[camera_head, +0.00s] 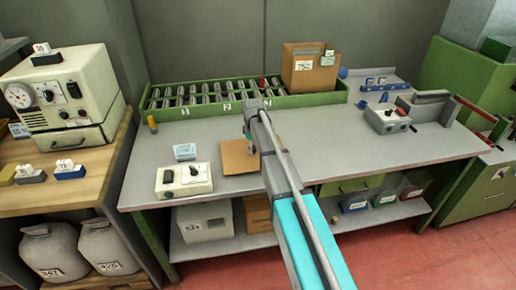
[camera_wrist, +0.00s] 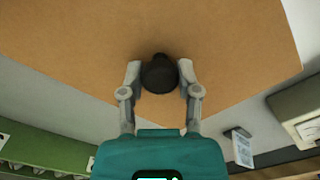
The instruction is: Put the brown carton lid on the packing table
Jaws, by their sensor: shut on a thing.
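The brown carton lid (camera_head: 237,158) is a flat square panel over the grey packing table (camera_head: 340,140), left of the table's middle. In the wrist view the lid (camera_wrist: 85,45) fills most of the upper picture, with a dark round knob (camera_wrist: 158,75) on it. My gripper (camera_head: 250,141) is over the lid's right part in the head view. In the wrist view my gripper (camera_wrist: 159,70) has its fingers closed on both sides of the knob. I cannot tell whether the lid touches the tabletop or hangs just above it.
A control box (camera_head: 184,179) and a small light-blue block (camera_head: 184,151) stand left of the lid. A green rack (camera_head: 215,112) of metal cylinders runs along the back. A brown carton (camera_head: 308,72) stands at its right end. Another device (camera_head: 387,119) is at right; the front middle-right tabletop is clear.

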